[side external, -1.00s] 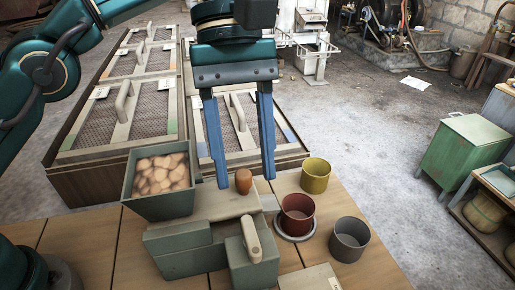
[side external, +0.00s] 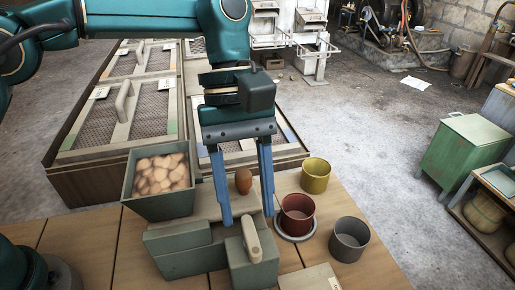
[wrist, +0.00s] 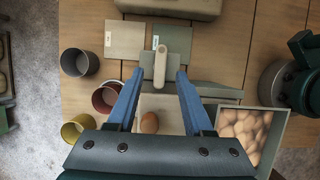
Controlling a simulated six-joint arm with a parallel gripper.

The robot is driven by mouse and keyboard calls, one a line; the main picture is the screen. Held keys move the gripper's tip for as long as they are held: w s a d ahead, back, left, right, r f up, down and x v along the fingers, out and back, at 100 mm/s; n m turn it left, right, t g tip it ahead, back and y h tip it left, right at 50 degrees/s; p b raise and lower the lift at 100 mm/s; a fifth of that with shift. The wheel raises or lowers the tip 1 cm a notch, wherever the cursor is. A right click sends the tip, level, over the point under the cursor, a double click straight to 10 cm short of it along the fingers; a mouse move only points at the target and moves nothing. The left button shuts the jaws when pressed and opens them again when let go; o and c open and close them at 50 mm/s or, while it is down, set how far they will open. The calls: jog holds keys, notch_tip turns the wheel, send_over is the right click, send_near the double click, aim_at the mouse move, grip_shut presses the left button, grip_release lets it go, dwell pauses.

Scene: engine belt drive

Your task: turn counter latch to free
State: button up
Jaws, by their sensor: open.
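The latch, a cream lever (side external: 251,238) with a rounded end, sits on top of a grey-green block (side external: 262,270) at the front of the counter unit. It also shows in the wrist view (wrist: 160,66), pointing roughly up and down the picture. My gripper (side external: 247,218) is open and points down at the lever's far end. In the wrist view my gripper (wrist: 160,74) has one blue finger on each side of the lever's near end, with a gap on both sides. I cannot tell how far down the fingertips reach beside the lever.
A brown egg-shaped thing (side external: 243,181) rests on the pale surface behind the lever. A grey bin (side external: 158,209) full of similar things stands left. Red (side external: 298,214), yellow (side external: 315,175) and grey (side external: 349,240) cups stand right. Flat cards (wrist: 124,40) lie near the block.

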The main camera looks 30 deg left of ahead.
aim_at(251, 233)
jog(key=shift+x, duration=1.75)
grip_shut()
